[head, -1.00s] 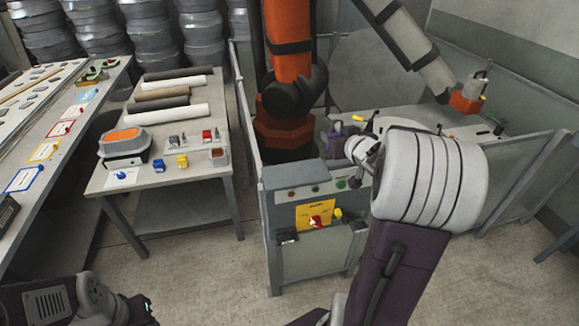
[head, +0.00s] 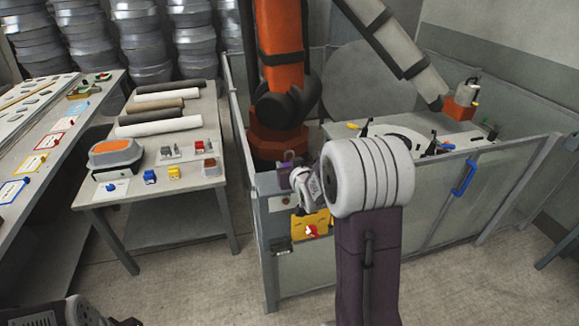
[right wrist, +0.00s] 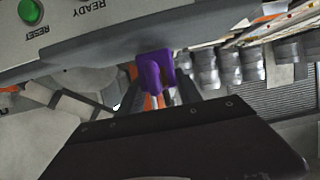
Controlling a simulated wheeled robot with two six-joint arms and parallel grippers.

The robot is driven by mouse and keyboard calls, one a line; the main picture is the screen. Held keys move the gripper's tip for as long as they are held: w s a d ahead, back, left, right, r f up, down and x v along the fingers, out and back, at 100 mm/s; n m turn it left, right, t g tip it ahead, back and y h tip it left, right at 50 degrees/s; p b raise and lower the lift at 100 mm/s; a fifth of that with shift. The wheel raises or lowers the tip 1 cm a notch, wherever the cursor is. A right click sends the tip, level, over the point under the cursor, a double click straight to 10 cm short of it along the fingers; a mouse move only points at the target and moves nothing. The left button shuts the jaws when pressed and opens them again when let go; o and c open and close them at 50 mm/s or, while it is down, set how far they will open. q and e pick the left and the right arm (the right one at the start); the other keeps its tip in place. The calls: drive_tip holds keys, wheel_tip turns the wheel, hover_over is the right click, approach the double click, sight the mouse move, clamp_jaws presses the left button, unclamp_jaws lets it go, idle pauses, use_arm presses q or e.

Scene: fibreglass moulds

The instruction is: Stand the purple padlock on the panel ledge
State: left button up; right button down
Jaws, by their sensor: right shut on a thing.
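The purple padlock (head: 286,164) is between the fingertips of my right gripper (head: 292,171), over the top of the grey control panel (head: 268,184) in the head view. In the right wrist view the padlock (right wrist: 156,68) shows at the fingertips of the right gripper (right wrist: 158,92), close to the panel's edge (right wrist: 120,62). I cannot tell whether it touches the panel. My right forearm and wrist hide much of the panel top and front. My left gripper is outside the view; only a piece of my left arm shows at the lower left.
The panel front carries a yellow plate with a red switch (head: 311,231). A fence with a blue handle (head: 464,178) runs to the right. An orange robot arm (head: 283,45) stands behind the panel. A side table (head: 150,195) with rolls and small padlocks stands left.

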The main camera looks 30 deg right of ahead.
drive_tip(key=shift+w+f, duration=0.15)
drive_tip(key=shift+f, duration=0.15)
drive_tip(key=c, duration=1.2)
unclamp_jaws()
drive_tip(key=shift+c, duration=0.2)
drive_tip(key=o, duration=0.4)
